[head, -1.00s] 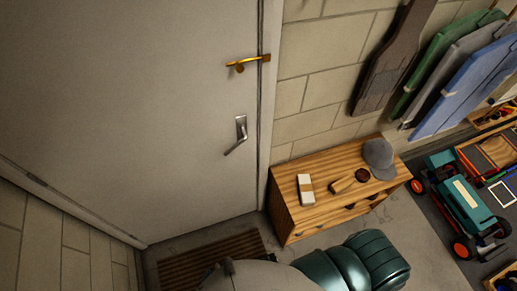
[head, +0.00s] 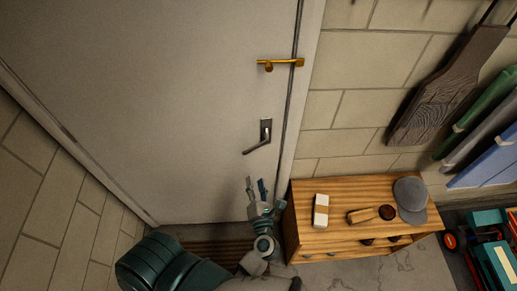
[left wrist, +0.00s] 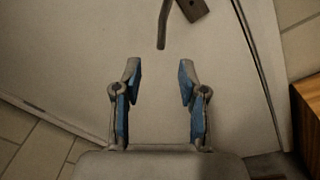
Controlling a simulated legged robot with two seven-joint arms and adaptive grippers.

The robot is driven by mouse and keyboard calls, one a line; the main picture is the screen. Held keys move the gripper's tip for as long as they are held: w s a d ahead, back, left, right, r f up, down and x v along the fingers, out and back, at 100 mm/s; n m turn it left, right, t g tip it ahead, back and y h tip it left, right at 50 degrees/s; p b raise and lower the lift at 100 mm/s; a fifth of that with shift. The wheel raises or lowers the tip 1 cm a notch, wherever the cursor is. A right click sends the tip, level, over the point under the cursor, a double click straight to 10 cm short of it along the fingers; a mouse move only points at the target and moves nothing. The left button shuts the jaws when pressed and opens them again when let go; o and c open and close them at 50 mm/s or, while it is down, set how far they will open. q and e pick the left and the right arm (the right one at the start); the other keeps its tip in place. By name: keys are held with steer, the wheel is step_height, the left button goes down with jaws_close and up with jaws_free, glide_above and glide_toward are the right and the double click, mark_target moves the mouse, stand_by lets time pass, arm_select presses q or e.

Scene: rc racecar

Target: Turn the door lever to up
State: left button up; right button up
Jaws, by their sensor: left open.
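The door lever (head: 256,146) is a grey metal handle on a dark plate (head: 265,128) near the right edge of the pale door (head: 160,110). It slants left and a little down from the plate in the head view. My left gripper (head: 256,183) is below the lever, apart from it, with its blue-lined fingers spread and empty. In the left wrist view the gripper (left wrist: 159,72) is open, and the lever (left wrist: 163,25) shows beyond the fingertips, roughly centred between them. Part of the plate is cut off at the top there. My right gripper is not in view.
A brass latch (head: 280,63) sits on the door above the lever. A wooden cabinet (head: 345,235) stands right of my left gripper, carrying a white box (head: 321,210), a brush (head: 360,216) and a grey cap (head: 410,198). Boards hang on the right wall. A dark mat lies below the door.

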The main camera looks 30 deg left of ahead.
mark_target(252, 149)
arm_select(q)
steer(key=x, duration=0.4)
steer(key=p+x, duration=0.1)
steer(key=x, duration=0.4)
steer(key=p+x, duration=0.1)
steer(key=x, duration=0.4)
steer(key=shift+w+d, duration=0.3)
steer(key=shift+w, duration=0.05)
steer(key=shift+w+a, duration=0.1)
steer(key=shift+a, duration=0.3)
steer(key=shift+c, duration=0.2)
steer(key=shift+d, duration=0.35)
jaws_close()
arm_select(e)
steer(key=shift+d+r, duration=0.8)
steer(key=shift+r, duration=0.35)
